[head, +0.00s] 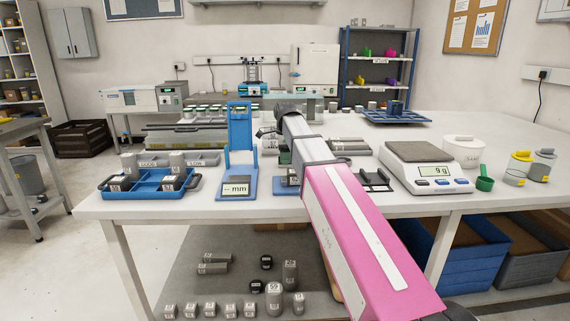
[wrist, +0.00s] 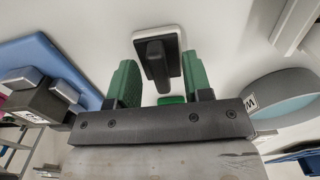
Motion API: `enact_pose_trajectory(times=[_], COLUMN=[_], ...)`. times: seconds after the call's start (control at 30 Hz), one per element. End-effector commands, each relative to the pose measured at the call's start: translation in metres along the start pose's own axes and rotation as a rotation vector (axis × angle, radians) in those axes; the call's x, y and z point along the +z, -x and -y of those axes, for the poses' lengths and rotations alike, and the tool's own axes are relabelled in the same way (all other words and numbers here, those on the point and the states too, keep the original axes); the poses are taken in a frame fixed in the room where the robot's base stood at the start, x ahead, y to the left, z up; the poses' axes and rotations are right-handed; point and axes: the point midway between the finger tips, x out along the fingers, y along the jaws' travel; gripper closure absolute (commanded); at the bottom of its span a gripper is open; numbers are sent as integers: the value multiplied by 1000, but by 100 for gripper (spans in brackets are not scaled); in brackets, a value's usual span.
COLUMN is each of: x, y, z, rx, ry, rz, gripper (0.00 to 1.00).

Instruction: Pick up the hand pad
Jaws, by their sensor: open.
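The likely hand pad (wrist: 158,45) shows in the wrist view as a black block with a raised handle on a white rounded base. It lies on the white bench top, between and just beyond the tips of my green fingers. My gripper (wrist: 160,76) is open, with a clear gap between each finger and the handle. I cannot tell how much height separates the fingers from the pad. In the head view my pink and grey arm reaches over the bench, and the pad is not clearly visible there.
A blue stand (head: 239,130) is left of my arm, with a blue tray (head: 140,192) farther left. A white scale (head: 425,172) stands right. A round grey dish (wrist: 275,98) is close right of my fingers in the wrist view. Bare bench lies at the front right.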

Motion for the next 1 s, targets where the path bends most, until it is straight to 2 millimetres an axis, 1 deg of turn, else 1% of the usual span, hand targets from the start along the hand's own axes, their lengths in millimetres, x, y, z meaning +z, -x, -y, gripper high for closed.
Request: enact_pose_trajectory(times=[0.07, 0.23, 0.27, 0.3, 0.33, 0.63, 0.77, 0.87, 1.0], x=[0, 0, 0, 0, 0, 0, 0, 0, 0], y=[-3, -3, -3, -3, -3, -2, 1, 8, 25], z=[0, 0, 0, 0, 0, 0, 0, 1, 1], rx=[0, -1, -1, -1, -1, -1, -1, -2, -2], ry=[0, 0, 0, 0, 0, 0, 0, 0, 0], rz=[0, 0, 0, 0, 0, 0, 0, 0, 0], gripper=[54, 54, 61, 74, 82, 82, 82, 82, 82])
